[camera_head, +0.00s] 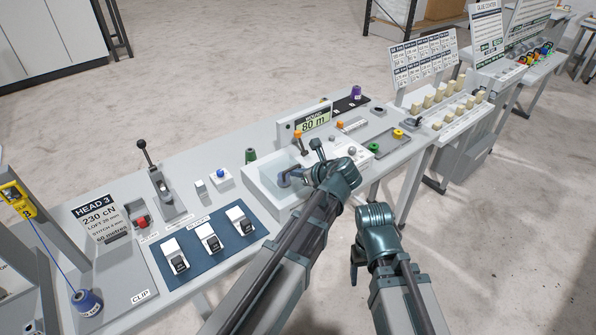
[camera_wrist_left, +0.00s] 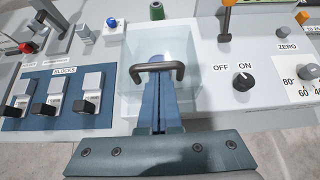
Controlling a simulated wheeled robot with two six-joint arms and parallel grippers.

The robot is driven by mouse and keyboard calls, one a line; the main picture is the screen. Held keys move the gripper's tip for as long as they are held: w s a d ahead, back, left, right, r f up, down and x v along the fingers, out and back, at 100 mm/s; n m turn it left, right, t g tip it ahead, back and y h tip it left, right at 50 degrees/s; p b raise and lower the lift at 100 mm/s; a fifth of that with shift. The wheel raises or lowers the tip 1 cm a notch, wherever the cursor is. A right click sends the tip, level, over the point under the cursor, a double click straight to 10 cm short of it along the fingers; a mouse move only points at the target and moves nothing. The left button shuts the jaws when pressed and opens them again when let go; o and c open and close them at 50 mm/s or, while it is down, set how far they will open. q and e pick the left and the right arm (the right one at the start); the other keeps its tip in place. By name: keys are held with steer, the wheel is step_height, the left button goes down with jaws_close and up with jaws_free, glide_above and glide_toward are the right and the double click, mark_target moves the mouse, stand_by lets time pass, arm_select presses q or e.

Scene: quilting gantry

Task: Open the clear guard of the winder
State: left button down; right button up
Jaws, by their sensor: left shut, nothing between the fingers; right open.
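The clear guard (camera_head: 262,186) is a see-through cover on the pale winder housing, and it looks closed. In the left wrist view the guard (camera_wrist_left: 128,92) carries a dark arched handle (camera_wrist_left: 142,68). My left gripper (camera_head: 296,177) is at the handle. In the left wrist view its blue fingers (camera_wrist_left: 158,88) are shut and empty, and their tips run under the handle bar. Whether they touch the bar I cannot tell. My right gripper (camera_head: 358,262) is open and hangs in front of the bench edge, away from the guard. The head view partly hides the handle behind my left wrist.
Right of the guard are an OFF/ON knob (camera_wrist_left: 243,82) and an orange-topped lever (camera_wrist_left: 226,18). A display (camera_head: 313,121) reads 80 m behind the guard. A blue panel of blocks (camera_head: 204,246) lies to the left. A green spool (camera_head: 251,156) stands behind.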

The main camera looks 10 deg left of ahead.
arm_select(q)
steer(key=shift+w+a+r+g+h+p, duration=0.3)
steer(key=shift+r+p, duration=0.5)
steer(key=shift+p, duration=0.65)
steer(key=shift+w+a+r+g+h+p, duration=0.15)
steer(key=shift+r+g+h+p, duration=0.45)
steer(key=shift+p, duration=0.85)
steer(key=shift+w+a+r+g+h+p, duration=0.15)
steer(key=shift+a+r+h+p, duration=0.1)
steer(key=shift+r+p, duration=0.95)
steer(key=w+a+r+g+h+p, duration=0.4)
steer(key=w+a+g+h+p, duration=0.1)
steer(key=w+a+p, duration=0.4)
steer(key=shift+a+h+p, duration=0.6)
steer(key=shift+a+h, duration=0.25)
steer(key=shift+a, duration=0.55)
steer(key=shift+r, duration=0.1)
steer(key=shift+w+r, duration=0.1)
